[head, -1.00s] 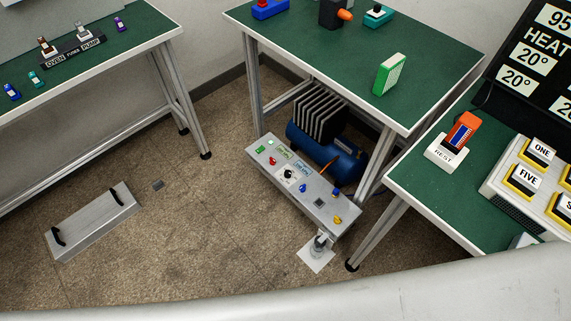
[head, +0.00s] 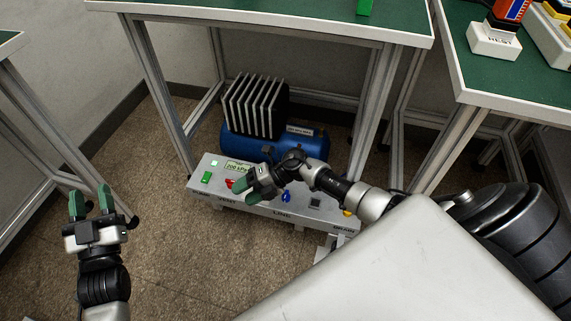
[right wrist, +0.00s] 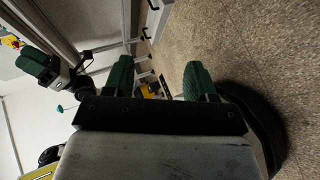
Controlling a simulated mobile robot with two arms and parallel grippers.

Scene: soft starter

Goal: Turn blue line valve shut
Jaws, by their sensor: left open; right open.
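The blue line valve (head: 285,196) is a small blue knob on the grey control box (head: 199,191), above the word LINE, in the head view. My right gripper (head: 252,186) is open over the box, left of the blue knob and near the red knob. It hides part of the box top. In the right wrist view my right gripper (right wrist: 158,80) shows two green fingers spread apart with nothing held between them. My left gripper (head: 90,203) is open and empty above the floor, well left of the box.
A red knob (head: 230,183), a display (head: 238,167) and a green button (head: 207,177) are at the box's left. A yellow knob (head: 348,213) is at its right end. A blue compressor tank (head: 233,142) stands behind it. A green-topped bench (head: 300,20) overhangs.

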